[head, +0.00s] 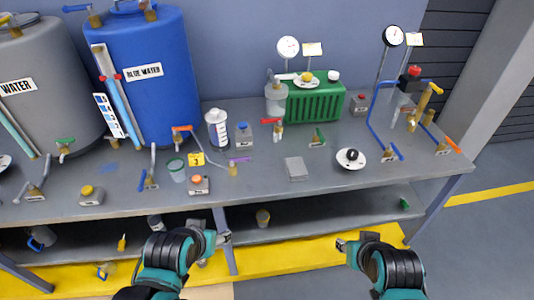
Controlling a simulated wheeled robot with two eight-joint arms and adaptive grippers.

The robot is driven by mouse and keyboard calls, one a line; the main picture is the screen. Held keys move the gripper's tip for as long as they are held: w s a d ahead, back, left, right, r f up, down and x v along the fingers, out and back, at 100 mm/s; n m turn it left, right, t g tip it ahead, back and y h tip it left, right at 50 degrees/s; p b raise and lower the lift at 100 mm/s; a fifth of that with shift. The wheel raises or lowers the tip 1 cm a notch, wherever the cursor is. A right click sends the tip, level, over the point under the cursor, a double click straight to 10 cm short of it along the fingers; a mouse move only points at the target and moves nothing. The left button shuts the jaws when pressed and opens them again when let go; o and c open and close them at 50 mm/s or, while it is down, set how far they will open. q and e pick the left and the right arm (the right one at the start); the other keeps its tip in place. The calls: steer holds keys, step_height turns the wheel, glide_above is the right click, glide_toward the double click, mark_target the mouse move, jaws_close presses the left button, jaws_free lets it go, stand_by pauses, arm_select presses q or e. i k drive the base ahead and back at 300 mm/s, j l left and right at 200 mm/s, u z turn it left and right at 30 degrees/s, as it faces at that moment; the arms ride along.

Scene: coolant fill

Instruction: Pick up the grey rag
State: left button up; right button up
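The grey rag (296,168) looks like a small flat grey square. It lies on the grey bench top (265,190), near the middle and toward the front. My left gripper (223,238) is in front of the bench, below and left of the rag. My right gripper (342,244) is also in front of the bench, below and right of the rag. Both are well apart from the rag. The fingers are too small to tell whether they are open or shut. Nothing is visibly held.
A green radiator block (316,101) and blue tank (148,70) stand at the back. A lower shelf (300,219) runs under the bench. Bench around the rag is clear.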

mark_target(297, 172)
steer(key=u, duration=1.1)
steer(key=i+l, duration=0.1)
steer(key=l, duration=0.25)
steer(key=i+l, duration=0.1)
steer(key=l, duration=0.25)
steer(key=i+l+z, duration=0.1)
steer(key=l, duration=0.2)
steer(key=i+l, duration=0.15)
steer(key=l, duration=0.2)
